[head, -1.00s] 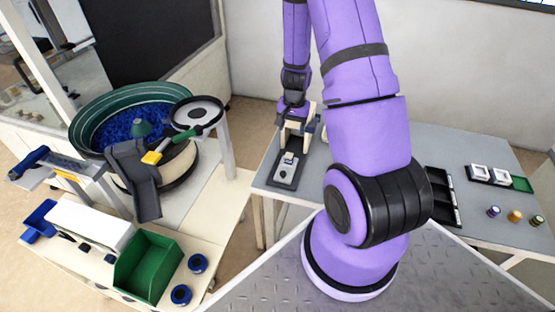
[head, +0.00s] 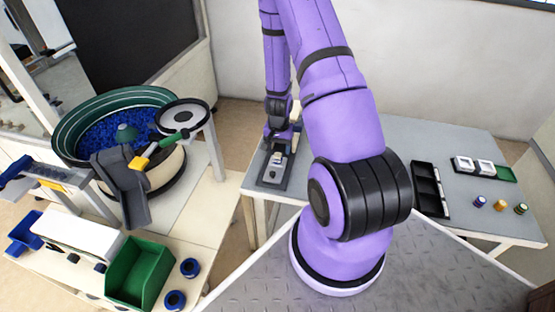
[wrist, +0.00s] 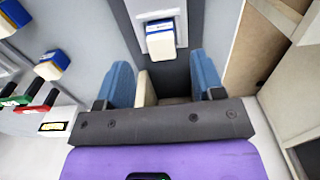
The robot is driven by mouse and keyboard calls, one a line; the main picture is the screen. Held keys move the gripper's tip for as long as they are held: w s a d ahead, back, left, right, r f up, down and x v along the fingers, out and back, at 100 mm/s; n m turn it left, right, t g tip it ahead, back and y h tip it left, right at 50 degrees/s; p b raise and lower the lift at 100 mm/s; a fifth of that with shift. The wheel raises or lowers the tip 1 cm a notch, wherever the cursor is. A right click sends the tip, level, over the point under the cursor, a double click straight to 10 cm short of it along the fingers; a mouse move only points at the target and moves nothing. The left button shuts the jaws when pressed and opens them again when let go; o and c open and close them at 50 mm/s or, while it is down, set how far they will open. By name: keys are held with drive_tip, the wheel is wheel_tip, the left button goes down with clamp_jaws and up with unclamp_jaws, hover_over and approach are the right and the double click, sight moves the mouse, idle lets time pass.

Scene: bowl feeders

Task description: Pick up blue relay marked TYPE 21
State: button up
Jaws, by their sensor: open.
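A small blue-and-white relay (wrist: 160,42) with a yellowish edge sits on a light grey holder just beyond my fingertips in the wrist view. Its marking is too small to read. In the head view a pale small block, seemingly this relay (head: 278,156), shows on the dark fixture (head: 269,177) at the table's left end. My gripper (wrist: 164,75) has its blue fingers apart, one on each side of the line to the relay, with nothing held. In the head view my gripper (head: 280,138) is over the back of the fixture, partly hidden.
Similar blue-and-white pieces (wrist: 52,65) lie to the left in the wrist view, near red and green handled parts (wrist: 38,102). The bowl feeder (head: 125,135) and green bin (head: 140,272) stand left. A black tray (head: 431,190) is on the right table.

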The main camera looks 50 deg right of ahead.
sight(278, 154)
drive_tip(key=shift+w+a+f, duration=0.1)
drive_tip(key=shift+a+f, duration=0.05)
drive_tip(key=shift+f, duration=2)
drive_tip(key=c, duration=1.1)
drive_tip(key=shift+r, duration=0.15)
